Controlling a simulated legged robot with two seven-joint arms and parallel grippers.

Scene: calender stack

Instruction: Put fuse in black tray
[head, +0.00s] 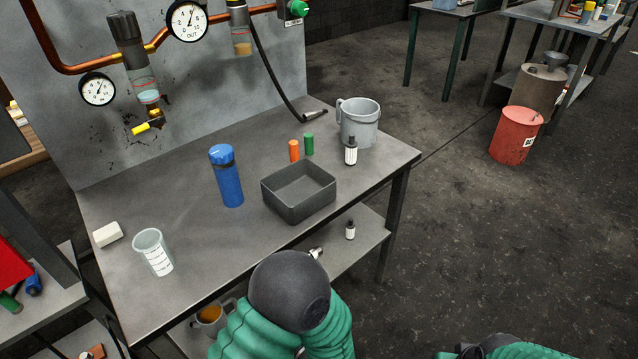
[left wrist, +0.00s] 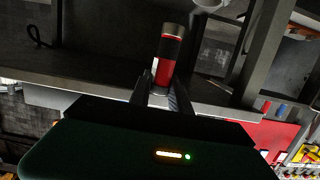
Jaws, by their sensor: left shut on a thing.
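The black tray (head: 307,209) stands on the grey workbench near its front edge, and it looks empty. In the left wrist view, my left gripper (left wrist: 160,88) is shut on a red fuse (left wrist: 167,62) with metal end caps. The fuse points away from the jaws, and its lower end is hidden between the fingers. In the head view, my left forearm hides the gripper. A small silvery bit (head: 316,253) shows just past it, below the bench top's front edge; I cannot tell what it is. My right gripper is not in view.
A blue bottle (head: 227,178) stands left of the tray. A beaker (head: 153,253) and white block (head: 107,235) are at left.

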